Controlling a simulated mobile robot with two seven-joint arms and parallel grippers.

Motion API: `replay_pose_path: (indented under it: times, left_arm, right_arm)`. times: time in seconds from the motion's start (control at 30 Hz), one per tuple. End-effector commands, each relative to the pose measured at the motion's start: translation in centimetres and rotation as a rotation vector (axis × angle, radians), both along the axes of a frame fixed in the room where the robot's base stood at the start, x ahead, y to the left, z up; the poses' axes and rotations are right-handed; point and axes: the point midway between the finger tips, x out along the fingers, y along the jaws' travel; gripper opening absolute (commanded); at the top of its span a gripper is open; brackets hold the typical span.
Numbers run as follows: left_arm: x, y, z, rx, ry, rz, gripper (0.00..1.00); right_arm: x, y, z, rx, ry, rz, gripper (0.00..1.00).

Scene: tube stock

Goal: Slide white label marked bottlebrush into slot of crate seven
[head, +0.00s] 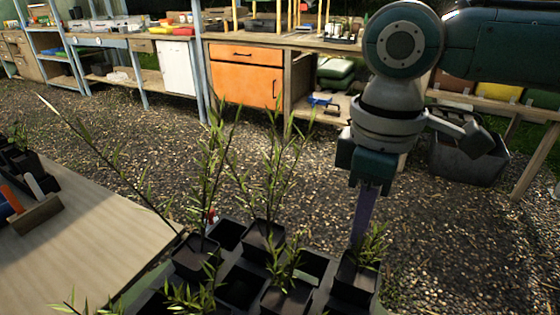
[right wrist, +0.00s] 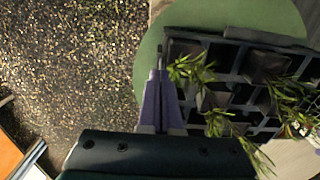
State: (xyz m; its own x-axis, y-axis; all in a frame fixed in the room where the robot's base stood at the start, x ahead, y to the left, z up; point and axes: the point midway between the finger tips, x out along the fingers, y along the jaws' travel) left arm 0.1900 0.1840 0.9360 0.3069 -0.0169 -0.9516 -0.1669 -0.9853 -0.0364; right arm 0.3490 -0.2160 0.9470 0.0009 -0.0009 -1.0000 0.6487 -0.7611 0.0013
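A white label (head: 34,186) stands in a wooden block (head: 36,215) on the table at the left, beside an orange and a blue label; I cannot read any writing on it. A dark crate (right wrist: 232,32) holds several square pots with leafy plants, some cells looking empty; no crate number or label slot is readable. My right gripper (head: 359,238) points down at the crate's right edge, beside a potted plant (head: 370,245). In the right wrist view its purple fingers (right wrist: 160,55) come together at the tips, with no label visible between them. My left gripper is not in view.
The pale wooden table (head: 85,240) fills the lower left. A green round surface (right wrist: 147,62) lies under the crate. Tall plants (head: 270,170) rise from the pots between the table and my right arm. Gravel floor is open behind, before the benches and orange cabinet (head: 245,80).

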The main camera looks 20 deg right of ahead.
Motion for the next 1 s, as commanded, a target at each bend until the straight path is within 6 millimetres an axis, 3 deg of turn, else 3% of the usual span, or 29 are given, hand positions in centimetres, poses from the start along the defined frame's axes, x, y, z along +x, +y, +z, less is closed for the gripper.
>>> replay_pose_path:
  times: [0.83,1.0]
  left_arm:
    - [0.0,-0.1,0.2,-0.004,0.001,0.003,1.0]
    - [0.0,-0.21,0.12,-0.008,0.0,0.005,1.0]
  right_arm:
    - [-0.01,-0.01,-1.13,0.0,0.0,0.0,0.0]
    - [-0.01,-0.02,-1.18,0.0,0.0,0.001,0.19]
